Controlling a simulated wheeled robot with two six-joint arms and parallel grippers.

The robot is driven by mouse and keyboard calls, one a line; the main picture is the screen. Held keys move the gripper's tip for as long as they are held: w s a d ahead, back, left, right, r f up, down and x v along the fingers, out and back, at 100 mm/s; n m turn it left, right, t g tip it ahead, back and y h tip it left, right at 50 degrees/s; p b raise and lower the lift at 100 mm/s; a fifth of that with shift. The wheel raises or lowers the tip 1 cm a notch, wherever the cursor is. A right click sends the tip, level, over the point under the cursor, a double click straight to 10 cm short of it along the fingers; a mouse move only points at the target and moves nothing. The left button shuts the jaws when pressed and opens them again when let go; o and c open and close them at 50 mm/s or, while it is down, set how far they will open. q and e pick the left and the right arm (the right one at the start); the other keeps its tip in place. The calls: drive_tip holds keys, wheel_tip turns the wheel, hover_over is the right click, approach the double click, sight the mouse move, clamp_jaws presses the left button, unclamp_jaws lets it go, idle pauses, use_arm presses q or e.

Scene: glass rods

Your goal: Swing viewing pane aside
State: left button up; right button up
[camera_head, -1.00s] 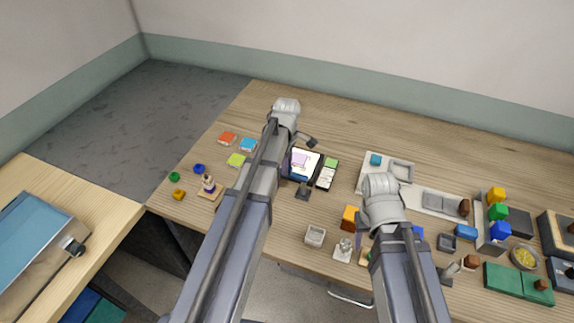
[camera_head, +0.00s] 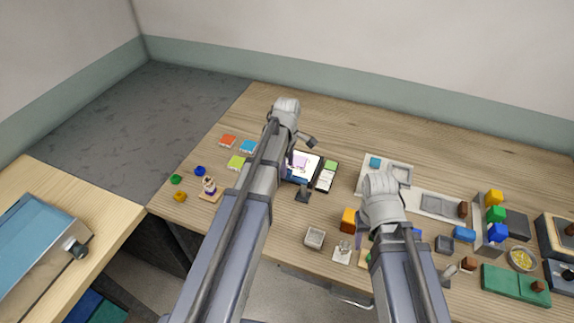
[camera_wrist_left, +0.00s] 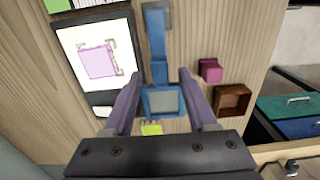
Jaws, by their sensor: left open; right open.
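A glassy blue pane (camera_head: 34,232) lies on the separate wooden table at the far left, with a grey knob-like part (camera_head: 75,247) at its right edge; I cannot tell for sure that it is the viewing pane. My left gripper (camera_wrist_left: 161,80) is open and empty in the left wrist view. Its fingers are spread on either side of a blue-framed grey square (camera_wrist_left: 162,102) with a blue strip (camera_wrist_left: 155,45) beyond it; contact cannot be told.
A white panel with a pink square (camera_wrist_left: 98,60) lies left of the left fingers. A magenta block (camera_wrist_left: 210,70) and brown open box (camera_wrist_left: 233,100) lie right. Small blocks and trays crowd the table's right side; a grey tray (camera_head: 437,207) lies mid-right. The back of the table is clear.

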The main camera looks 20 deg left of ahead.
sight(288, 171)
use_arm(q)
wheel_tip(288, 171, up, 6)
drive_tip(key=p, duration=0.5)
drive_tip(key=shift+r+p, duration=0.2)
drive_tip(key=shift+p, duration=0.1)
use_arm(e)
wheel_tip(288, 171, up, 6)
drive_tip(key=shift+r, duration=0.15)
use_arm(q)
drive_tip(key=shift+f, duration=0.1)
drive_tip(key=shift+s+d, duration=0.15)
drive_tip(key=shift+d, duration=0.05)
drive_tip(key=s+d+f+m+b, duration=0.2)
drive_tip(key=s+d+m, duration=0.6)
drive_tip(key=s+m, duration=0.1)
drive_tip(key=s+d+f+m+y+b, duration=0.1)
drive_tip(key=s+d+f+m+b, duration=0.2)
drive_tip(key=s+d+m, duration=0.6)
drive_tip(key=m, duration=0.3)
drive_tip(key=shift+s+f+b, duration=0.2)
drive_tip(key=shift+s+b, duration=0.15)
use_arm(e)
wheel_tip(288, 171, down, 6)
drive_tip(key=shift+r, duration=0.2)
